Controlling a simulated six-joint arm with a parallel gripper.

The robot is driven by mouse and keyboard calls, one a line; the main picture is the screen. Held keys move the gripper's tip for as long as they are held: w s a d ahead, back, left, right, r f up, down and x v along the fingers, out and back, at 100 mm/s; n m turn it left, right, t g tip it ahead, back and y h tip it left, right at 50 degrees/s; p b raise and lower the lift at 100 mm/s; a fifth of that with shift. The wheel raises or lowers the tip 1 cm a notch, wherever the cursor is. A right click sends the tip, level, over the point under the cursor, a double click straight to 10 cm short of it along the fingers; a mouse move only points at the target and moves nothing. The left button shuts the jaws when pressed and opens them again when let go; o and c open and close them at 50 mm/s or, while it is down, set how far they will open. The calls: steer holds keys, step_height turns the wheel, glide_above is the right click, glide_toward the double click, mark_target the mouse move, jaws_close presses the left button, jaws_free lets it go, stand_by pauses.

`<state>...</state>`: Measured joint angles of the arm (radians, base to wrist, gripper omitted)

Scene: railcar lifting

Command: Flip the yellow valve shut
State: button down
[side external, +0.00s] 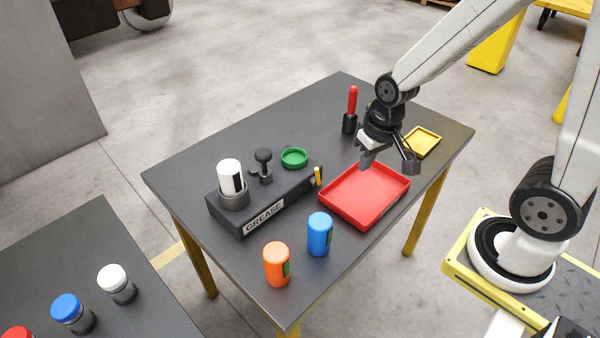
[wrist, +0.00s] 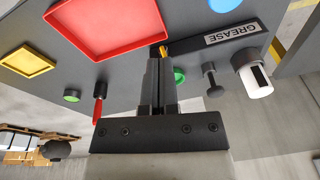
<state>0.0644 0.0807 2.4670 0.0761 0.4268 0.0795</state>
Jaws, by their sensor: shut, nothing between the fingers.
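The yellow valve (side external: 318,176) is a small upright yellow lever at the right end of the dark block labelled GREASE (side external: 240,219). In the wrist view the valve (wrist: 165,48) shows just beyond my fingertips, partly hidden by them. My gripper (side external: 368,158) is above the far edge of the red tray, to the right of the valve and apart from it in the side view. In the wrist view its fingers (wrist: 159,62) are together, with nothing held.
The red tray (side external: 338,212) lies right of the block. A white cartridge (side external: 230,175), a black knob (side external: 264,158) and a green ring (side external: 294,158) are at the block. Blue (side external: 319,235) and orange (side external: 276,264) canisters stand in front. A red-handled tool (side external: 352,101) stands behind my gripper.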

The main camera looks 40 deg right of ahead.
mark_target(318, 176)
steer(key=w+d+f+m+y, duration=0.4)
steer(key=w+d+m+y, duration=0.2)
steer(key=w+d+m, duration=0.6)
steer(key=shift+d+f+m+y, duration=0.25)
steer(key=shift+d+m, duration=1.05)
steer(key=shift+m, duration=1.6)
steer(key=shift+a+r+x, duration=0.3)
steer(key=shift+a+x, duration=0.1)
steer(key=shift+x, duration=1.75)
steer(key=shift+a+r+x, duration=0.25)
steer(key=shift+a+x, duration=0.2)
steer(key=shift+x, duration=1.65)
steer(key=shift+a+r+x, duration=0.3)
steer(key=shift+a+x, duration=0.1)
steer(key=shift+x, duration=1.75)
